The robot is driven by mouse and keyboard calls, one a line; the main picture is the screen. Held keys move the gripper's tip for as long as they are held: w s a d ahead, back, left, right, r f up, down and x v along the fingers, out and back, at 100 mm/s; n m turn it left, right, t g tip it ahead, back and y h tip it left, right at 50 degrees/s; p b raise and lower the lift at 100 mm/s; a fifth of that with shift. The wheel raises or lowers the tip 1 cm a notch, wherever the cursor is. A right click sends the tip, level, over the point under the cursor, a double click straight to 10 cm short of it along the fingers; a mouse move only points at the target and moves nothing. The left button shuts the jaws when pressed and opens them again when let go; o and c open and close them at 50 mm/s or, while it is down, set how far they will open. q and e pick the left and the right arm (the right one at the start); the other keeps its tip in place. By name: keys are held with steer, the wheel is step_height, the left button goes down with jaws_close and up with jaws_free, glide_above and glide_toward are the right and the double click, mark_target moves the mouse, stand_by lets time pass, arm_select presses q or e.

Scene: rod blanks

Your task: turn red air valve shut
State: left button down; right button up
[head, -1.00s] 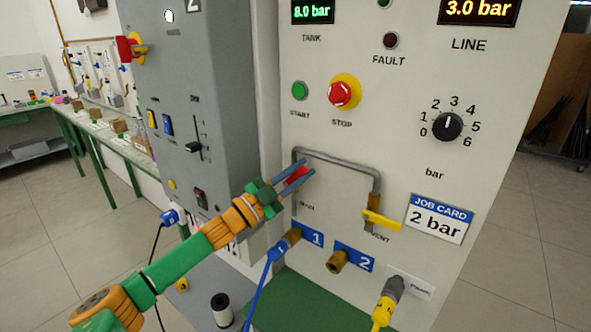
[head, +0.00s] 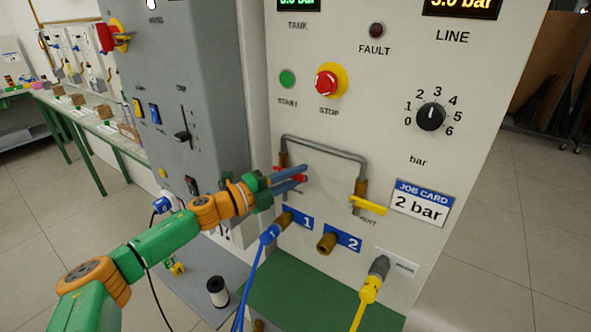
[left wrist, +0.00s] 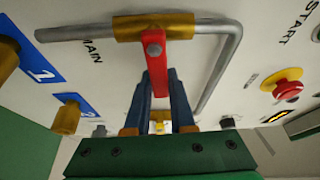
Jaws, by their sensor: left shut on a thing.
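The red air valve lever (head: 300,178) is on the left leg of the grey pipe (head: 325,148), labelled MAIN. In the left wrist view the red lever (left wrist: 156,75) extends from a brass valve body (left wrist: 185,26), crosswise to the pipe. My left gripper (left wrist: 160,88) is shut on the lever, with one blue finger on each side. In the head view my left gripper (head: 303,177) reaches in from the left, and its fingers hide part of the lever. My right gripper is not in view.
A yellow VENT lever (head: 369,205) is on the pipe's right leg. A blue hose plug (head: 272,233) sits in port 1, below my gripper. Brass port 2 (head: 327,243) is open. The red STOP button (head: 327,83) is above. The job card (head: 422,202) reads 2 bar.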

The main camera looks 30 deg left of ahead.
arm_select(q)
steer(key=shift+f+m, duration=0.2)
steer(key=shift+m, duration=0.2)
stand_by(0.3)
steer(key=c, duration=0.8)
jaws_free()
steer(key=shift+o, duration=0.2)
steer(key=b+v, duration=0.7)
steer(key=b, duration=0.4)
steer(key=shift+s, duration=0.1)
